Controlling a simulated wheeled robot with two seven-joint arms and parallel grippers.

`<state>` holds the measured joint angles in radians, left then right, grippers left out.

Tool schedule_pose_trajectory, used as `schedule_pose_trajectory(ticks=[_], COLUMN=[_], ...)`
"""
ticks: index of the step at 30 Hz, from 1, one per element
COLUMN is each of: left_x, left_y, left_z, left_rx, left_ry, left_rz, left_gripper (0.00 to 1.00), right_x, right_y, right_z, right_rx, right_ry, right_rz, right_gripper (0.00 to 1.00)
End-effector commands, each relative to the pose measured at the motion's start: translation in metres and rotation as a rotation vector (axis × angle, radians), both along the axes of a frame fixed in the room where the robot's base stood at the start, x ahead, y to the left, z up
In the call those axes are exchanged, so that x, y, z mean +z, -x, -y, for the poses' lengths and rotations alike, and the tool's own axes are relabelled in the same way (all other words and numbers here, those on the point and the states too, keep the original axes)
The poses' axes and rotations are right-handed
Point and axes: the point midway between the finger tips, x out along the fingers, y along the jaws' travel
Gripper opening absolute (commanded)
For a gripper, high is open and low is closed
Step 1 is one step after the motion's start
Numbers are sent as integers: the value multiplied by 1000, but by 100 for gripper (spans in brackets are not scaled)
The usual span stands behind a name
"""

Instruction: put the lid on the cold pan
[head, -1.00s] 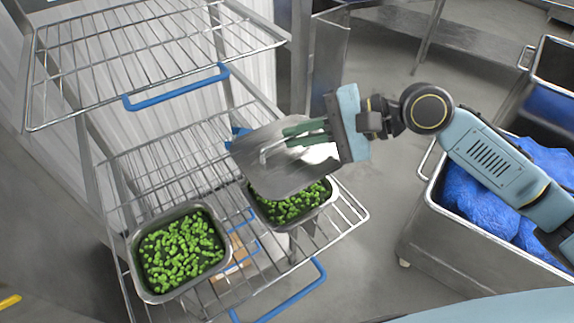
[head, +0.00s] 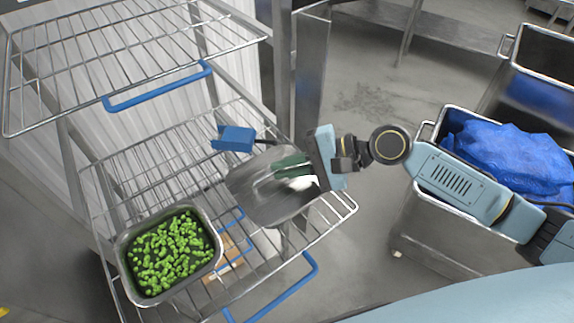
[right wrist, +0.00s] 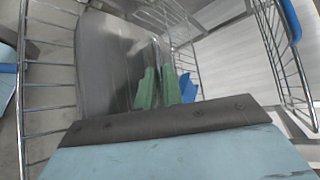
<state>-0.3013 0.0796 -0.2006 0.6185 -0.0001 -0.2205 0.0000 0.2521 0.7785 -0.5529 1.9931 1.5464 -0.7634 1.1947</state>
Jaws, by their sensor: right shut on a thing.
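My right gripper (head: 284,168) is shut on the handle of a grey metal lid (head: 268,205). In the right wrist view, the gripper's green fingers (right wrist: 168,86) are at the handle and the lid (right wrist: 105,65) lies beyond them. The lid hides the right-hand pan in the head view, and I cannot tell whether it rests flush on the rim. An uncovered metal pan (head: 120,254) of green peas (head: 170,252) stands to the left on the same rack shelf. My left gripper is not in view.
The wire rack has an upper shelf (head: 130,53) with a blue front bar (head: 158,88). A blue device (head: 233,138) with a dark stem is behind the lid. A steel bin (head: 425,210) holding blue bags (head: 510,155) stands at the right, with floor between it and the rack.

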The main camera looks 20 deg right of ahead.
Motion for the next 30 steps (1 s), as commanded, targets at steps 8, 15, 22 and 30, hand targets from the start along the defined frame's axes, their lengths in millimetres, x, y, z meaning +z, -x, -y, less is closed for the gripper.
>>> schedule_pose_trajectory(ticks=[8,15,22,30], left_x=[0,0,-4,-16], left_y=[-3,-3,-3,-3], left_z=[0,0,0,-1], left_rx=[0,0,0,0], left_ry=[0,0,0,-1], left_rz=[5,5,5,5], left_gripper=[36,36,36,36], right_x=[-2,-1,6,28], right_y=[0,0,6,25], right_z=[0,0,19,70], right_rx=[0,0,-3,-2], right_ry=[0,0,4,6], right_rz=[0,0,0,-2], right_gripper=[30,30,30,30])
